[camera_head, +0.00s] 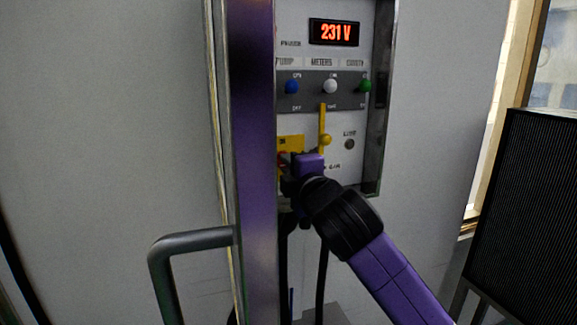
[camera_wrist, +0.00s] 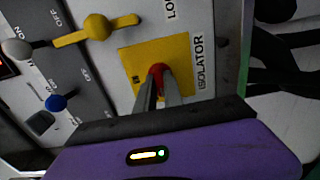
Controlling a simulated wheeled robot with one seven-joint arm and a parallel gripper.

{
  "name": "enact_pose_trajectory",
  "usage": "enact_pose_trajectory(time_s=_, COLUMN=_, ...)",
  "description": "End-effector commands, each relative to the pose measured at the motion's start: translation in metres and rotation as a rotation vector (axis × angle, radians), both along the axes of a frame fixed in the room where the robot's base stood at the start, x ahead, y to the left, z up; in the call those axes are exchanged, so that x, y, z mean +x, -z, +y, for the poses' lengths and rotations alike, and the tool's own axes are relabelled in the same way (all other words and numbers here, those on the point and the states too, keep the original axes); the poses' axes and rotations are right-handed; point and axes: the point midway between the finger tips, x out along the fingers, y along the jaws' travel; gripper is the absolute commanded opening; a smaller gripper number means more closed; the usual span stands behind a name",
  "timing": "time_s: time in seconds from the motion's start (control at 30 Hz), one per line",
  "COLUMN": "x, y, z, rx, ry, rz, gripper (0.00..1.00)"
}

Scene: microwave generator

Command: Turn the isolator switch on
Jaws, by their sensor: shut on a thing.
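The isolator switch has a red handle (camera_wrist: 157,70) on a yellow plate (camera_wrist: 182,55) labelled ISOLATOR in the wrist view. My gripper (camera_wrist: 160,86) has its two fingers shut on the red handle. In the head view the yellow plate (camera_head: 291,142) shows low on the panel, and my gripper (camera_head: 288,170) is right at it. The red handle (camera_head: 282,160) is mostly hidden there behind my gripper. The handle's exact angle is hard to tell.
A yellow lever with a ball knob (camera_head: 326,139) is close to the plate. Above are blue (camera_head: 292,87), white (camera_head: 330,86) and green (camera_head: 365,86) knobs, and a display (camera_head: 334,32) reading 231 V. An open door edge (camera_head: 250,150) with a grey handle (camera_head: 185,241) stands left.

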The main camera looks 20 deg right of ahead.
Motion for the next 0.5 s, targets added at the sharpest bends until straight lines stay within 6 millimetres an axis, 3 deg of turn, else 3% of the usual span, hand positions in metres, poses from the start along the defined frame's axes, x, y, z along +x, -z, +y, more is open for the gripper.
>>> enact_pose_trajectory(time_s=0.27, x=-0.0001, y=0.0018, z=0.0000, rx=0.069, ry=0.001, rz=0.002, gripper=0.00)
enact_pose_trajectory(time_s=0.5, x=-0.0001, y=0.0028, z=0.0007, rx=0.237, ry=0.000, rz=0.004, gripper=0.00)
